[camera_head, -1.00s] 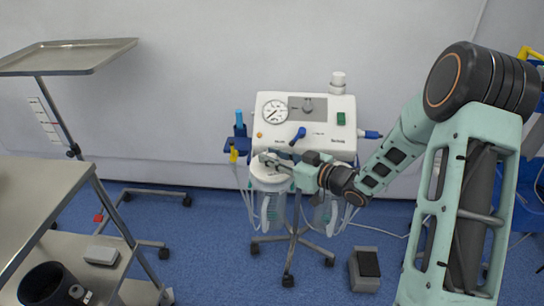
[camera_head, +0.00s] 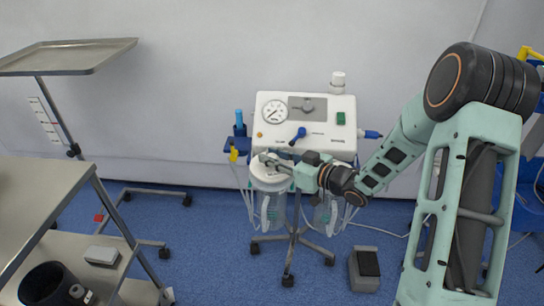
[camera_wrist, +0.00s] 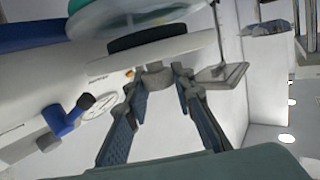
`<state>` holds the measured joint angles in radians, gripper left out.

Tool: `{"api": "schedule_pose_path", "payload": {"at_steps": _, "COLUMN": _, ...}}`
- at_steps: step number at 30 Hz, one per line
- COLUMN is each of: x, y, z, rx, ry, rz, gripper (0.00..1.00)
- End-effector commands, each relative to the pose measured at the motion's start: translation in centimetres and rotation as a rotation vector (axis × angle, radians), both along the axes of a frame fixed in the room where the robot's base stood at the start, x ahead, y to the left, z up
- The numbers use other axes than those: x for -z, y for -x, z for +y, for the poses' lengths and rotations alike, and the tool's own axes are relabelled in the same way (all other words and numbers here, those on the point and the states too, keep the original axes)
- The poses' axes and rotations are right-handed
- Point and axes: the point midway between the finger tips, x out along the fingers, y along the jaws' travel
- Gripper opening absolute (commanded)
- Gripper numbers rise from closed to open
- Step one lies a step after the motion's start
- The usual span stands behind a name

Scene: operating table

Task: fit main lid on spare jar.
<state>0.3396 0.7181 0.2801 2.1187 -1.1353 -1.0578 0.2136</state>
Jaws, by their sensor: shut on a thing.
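The white main lid (camera_head: 268,175) is at the top of the left clear jar (camera_head: 273,211), on the front of the suction unit. My gripper (camera_head: 267,158) reaches in from the right, over the lid. In the wrist view, its two fingers (camera_wrist: 158,88) are on either side of a grey knob (camera_wrist: 155,76) under a broad white disc (camera_wrist: 165,48), which looks like the lid. I cannot tell whether the lid is seated or just above the rim. A second clear jar (camera_head: 325,213) hangs to the right, its top hidden by my arm. I cannot tell which jar is the spare.
The suction unit (camera_head: 330,140) stands on a wheeled stand (camera_head: 290,245), with tubes hanging beside the jars. A steel trolley (camera_head: 40,205) and raised tray (camera_head: 65,55) are at left. A foot pedal (camera_head: 365,268) lies on the floor at right.

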Motion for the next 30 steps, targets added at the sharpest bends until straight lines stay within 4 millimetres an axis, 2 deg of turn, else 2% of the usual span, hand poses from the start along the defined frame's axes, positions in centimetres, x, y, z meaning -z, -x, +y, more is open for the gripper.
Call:
{"api": "schedule_pose_path", "payload": {"at_steps": 28, "x": 2.3, "y": 0.0, "z": 0.0, "rx": 0.0, "ry": -0.001, "rz": -0.001, "gripper": 0.0}}
{"api": "schedule_pose_path", "payload": {"at_steps": 29, "x": 2.3, "y": 0.0, "z": 0.0, "rx": 0.0, "ry": -0.001, "rz": -0.001, "gripper": 0.24}}
{"api": "schedule_pose_path", "payload": {"at_steps": 30, "x": 2.2, "y": 0.0, "z": 0.0, "rx": 0.0, "ry": -0.001, "rz": -0.001, "gripper": 0.28}}
